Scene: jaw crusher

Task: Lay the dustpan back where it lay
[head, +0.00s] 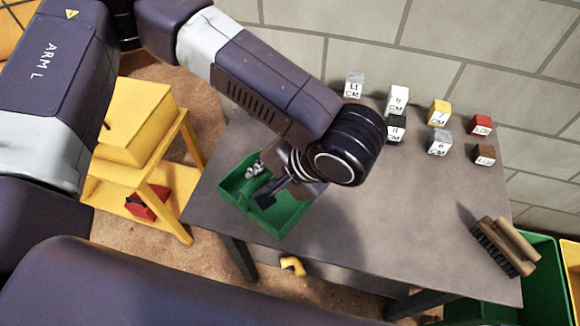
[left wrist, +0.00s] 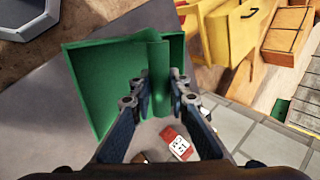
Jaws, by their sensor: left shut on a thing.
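I cannot tell whether the dustpan touches the table. My right gripper is not in view.
On the table (head: 400,235), several labelled blocks (head: 439,143) stand along the back. A wooden brush (head: 505,246) lies at the right edge, near a green bin (head: 545,275). A yellow stand (head: 135,150) is at the left. The table's middle is clear.

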